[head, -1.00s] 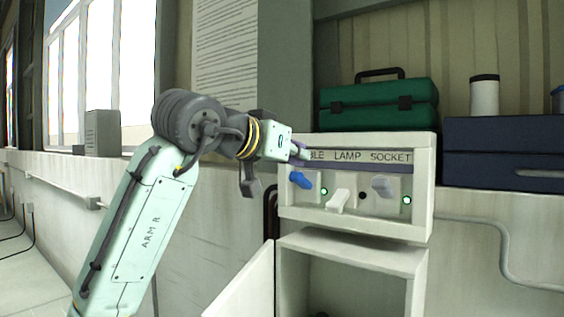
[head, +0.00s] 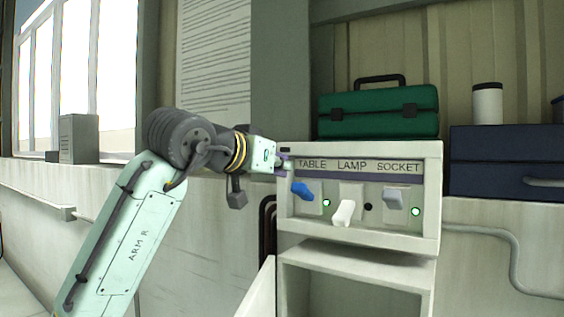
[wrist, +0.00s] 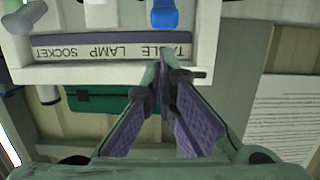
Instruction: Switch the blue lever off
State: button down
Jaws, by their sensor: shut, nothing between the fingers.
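The blue lever (head: 303,191) is the left one on the white switch panel (head: 430,229), under the word TABLE. A green light (head: 326,202) glows beside it. In the wrist view, which shows the panel upside down, the blue lever (wrist: 164,14) is at the top edge, partly cut off. My gripper (head: 287,166) is at the panel's upper left, just above and left of the blue lever and apart from it. In the wrist view my gripper (wrist: 164,80) has its purple-padded fingers closed together at the tips, empty, with the lever beyond them.
The white LAMP lever (head: 344,213) points down beside a dark light (head: 368,206). The grey SOCKET lever (head: 394,196) has a lit green light (head: 415,211). A green toolbox (head: 378,112) stands behind the panel, a dark blue case (head: 505,160) to its right. An open cabinet (head: 356,252) is below.

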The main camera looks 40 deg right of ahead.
aim_at(299, 185)
jog(key=p+x, duration=0.2)
jog(key=x, duration=0.5)
jog(key=shift+d, duration=0.15)
jog(key=shift+f, duration=0.15)
